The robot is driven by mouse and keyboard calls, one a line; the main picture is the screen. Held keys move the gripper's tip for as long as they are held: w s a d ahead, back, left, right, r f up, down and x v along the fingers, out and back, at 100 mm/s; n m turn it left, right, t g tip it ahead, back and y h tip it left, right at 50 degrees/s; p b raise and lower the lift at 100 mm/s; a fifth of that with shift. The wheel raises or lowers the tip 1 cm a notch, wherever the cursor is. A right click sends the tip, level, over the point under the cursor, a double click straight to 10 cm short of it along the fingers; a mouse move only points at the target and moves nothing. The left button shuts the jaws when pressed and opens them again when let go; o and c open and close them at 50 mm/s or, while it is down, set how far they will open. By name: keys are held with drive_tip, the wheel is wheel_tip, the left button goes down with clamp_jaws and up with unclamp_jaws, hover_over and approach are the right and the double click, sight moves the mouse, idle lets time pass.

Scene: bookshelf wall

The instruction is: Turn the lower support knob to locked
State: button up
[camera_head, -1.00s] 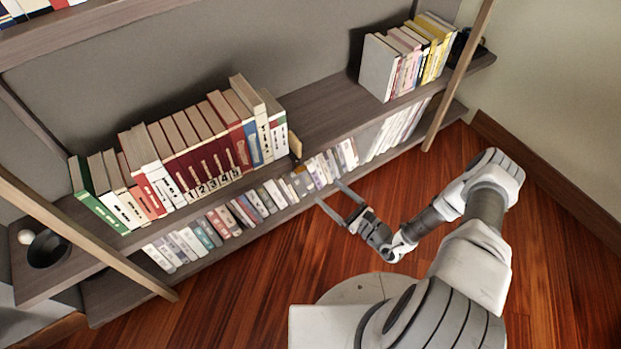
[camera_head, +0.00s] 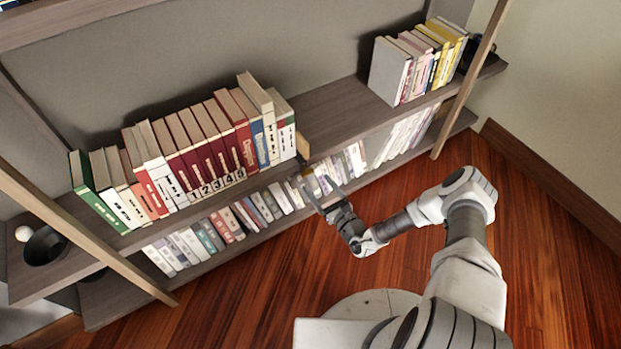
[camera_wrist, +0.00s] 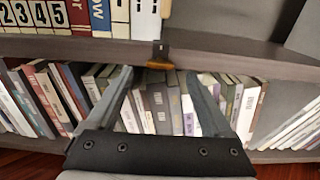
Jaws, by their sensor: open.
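A small knob (camera_wrist: 160,64), orange-brown with a dark mount, sits at the front edge of the middle shelf (camera_wrist: 225,52) in the wrist view. Its exact turn position is too small to tell. My gripper (camera_wrist: 158,76) is open, its two fingers on either side of the knob's line, with nothing between them that I can see touching. In the head view my gripper (camera_head: 318,188) is at the shelf front, just below the middle shelf's edge. The knob cannot be made out clearly there. A small wooden support piece (camera_head: 303,146) stands at the right end of the book row.
A row of books (camera_head: 190,150) fills the middle shelf's left part. More books (camera_head: 215,230) stand on the lower shelf, behind my fingers in the wrist view. A slanted post (camera_head: 470,80) stands at the right. The wooden floor (camera_head: 500,250) in front is clear.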

sight(309, 174)
drive_tip(key=shift+b+x, duration=0.55)
drive_tip(key=shift+x, duration=2.1)
clamp_jaws()
